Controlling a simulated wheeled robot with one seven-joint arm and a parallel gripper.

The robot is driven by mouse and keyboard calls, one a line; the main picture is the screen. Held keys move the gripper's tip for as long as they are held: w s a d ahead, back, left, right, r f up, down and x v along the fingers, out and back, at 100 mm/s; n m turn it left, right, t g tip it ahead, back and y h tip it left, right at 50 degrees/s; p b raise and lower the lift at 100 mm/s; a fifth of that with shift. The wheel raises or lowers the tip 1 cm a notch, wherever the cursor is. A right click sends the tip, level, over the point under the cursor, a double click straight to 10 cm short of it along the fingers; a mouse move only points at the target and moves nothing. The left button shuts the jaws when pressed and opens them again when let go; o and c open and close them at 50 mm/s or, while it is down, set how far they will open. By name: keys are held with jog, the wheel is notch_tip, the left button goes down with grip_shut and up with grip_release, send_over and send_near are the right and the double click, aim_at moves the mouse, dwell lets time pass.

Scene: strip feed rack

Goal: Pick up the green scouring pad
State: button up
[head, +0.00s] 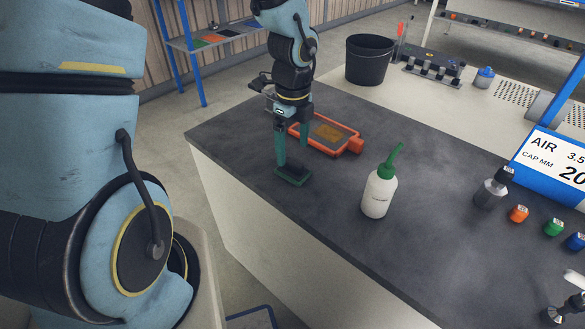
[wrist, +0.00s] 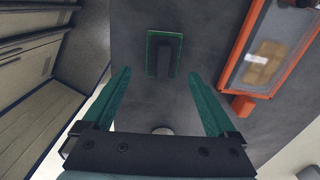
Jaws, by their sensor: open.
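The green scouring pad (head: 301,180) lies flat on the dark worktop near its left edge. In the wrist view it is a small upright rectangle (wrist: 151,54) with a green rim and a dark raised block on its middle. My gripper (head: 292,157) points down over the pad, fingers apart and empty. In the wrist view the two green fingers (wrist: 159,73) stand left and right of the pad's line, with the pad beyond their tips. I cannot tell the exact height of the fingertips above the pad.
An orange-framed tray (head: 352,145) lies just behind my gripper; it also shows at right in the wrist view (wrist: 241,105). A white bottle with a green spout (head: 377,195) stands right of the pad. A black bin (head: 368,60) stands at the back.

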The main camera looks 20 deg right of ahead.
aim_at(293, 161)
jog(key=shift+w+f+p, duration=0.15)
jog(key=shift+f+p, duration=0.1)
jog(key=shift+f, duration=1.2)
jog(key=shift+w+f+p, duration=0.1)
jog(key=shift+f+p, duration=0.15)
jog(key=shift+f, duration=1.15)
jog(key=shift+c, duration=0.2)
jog(key=shift+d, duration=0.1)
jog(key=c, duration=1.2)
